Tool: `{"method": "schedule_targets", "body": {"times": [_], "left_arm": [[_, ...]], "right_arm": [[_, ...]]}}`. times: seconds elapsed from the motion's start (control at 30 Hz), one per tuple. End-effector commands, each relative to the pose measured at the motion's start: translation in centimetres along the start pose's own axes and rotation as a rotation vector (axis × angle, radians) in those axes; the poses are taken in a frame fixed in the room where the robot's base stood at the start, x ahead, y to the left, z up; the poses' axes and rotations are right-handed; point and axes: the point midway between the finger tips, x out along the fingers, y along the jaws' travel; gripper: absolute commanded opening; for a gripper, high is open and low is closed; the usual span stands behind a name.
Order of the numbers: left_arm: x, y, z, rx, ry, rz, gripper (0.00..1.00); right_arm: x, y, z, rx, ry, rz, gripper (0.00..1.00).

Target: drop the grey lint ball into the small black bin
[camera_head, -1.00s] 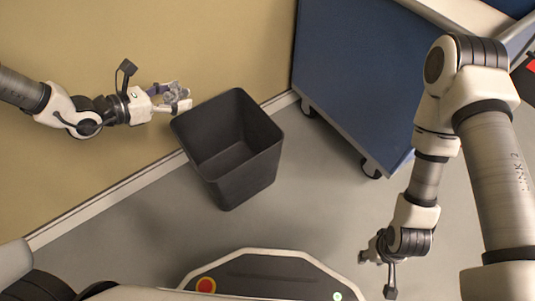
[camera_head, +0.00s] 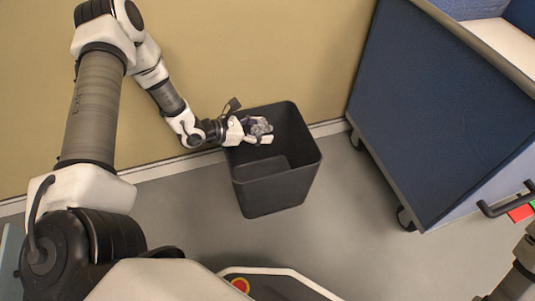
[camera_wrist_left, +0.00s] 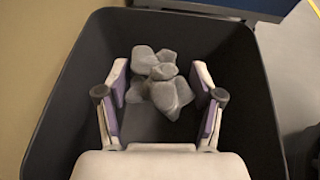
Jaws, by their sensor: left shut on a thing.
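The grey lint ball (camera_head: 259,127) is a lumpy cluster held between the fingers of my left gripper (camera_head: 262,132). The small black bin (camera_head: 278,195) stands upright on the floor near the wall, with its top open. The left gripper is over the bin's opening, near its left and back side. In the left wrist view the lint ball (camera_wrist_left: 160,75) sits between the purple-lined fingers of the left gripper (camera_wrist_left: 163,85), with the bin's dark walls (camera_wrist_left: 75,85) around it. My right gripper is out of view; only part of that arm shows at the lower right.
A blue wheeled cart (camera_head: 440,110) stands to the right of the bin, with a gap of floor between. A tan wall (camera_head: 260,50) is behind the bin. Grey floor (camera_head: 345,230) lies free between bin and cart.

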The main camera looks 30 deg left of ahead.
Motion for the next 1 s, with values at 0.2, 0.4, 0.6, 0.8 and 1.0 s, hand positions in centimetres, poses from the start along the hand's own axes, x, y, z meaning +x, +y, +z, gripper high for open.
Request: {"method": "schedule_targets", "body": {"times": [0.2, 0.4, 0.6, 0.8, 1.0], "left_arm": [[0.8, 0.0, -2.0, 0.000, -0.001, 0.000, 0.43], [0.8, 0.0, -1.8, 0.000, -0.001, 0.000, 0.43], [0.8, 0.0, -1.8, 0.000, -0.001, 0.000, 0.96], [0.8, 0.0, -1.8, 0.000, -0.001, 0.000, 0.96], [-0.8, 0.2, -1.8, -0.004, -0.003, 0.005, 0.96]], "right_arm": [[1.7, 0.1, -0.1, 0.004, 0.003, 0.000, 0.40], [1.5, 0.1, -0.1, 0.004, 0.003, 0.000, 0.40], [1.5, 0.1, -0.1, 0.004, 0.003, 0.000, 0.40], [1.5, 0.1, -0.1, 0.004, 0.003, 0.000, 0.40], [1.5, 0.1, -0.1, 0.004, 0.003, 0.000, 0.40]]}}
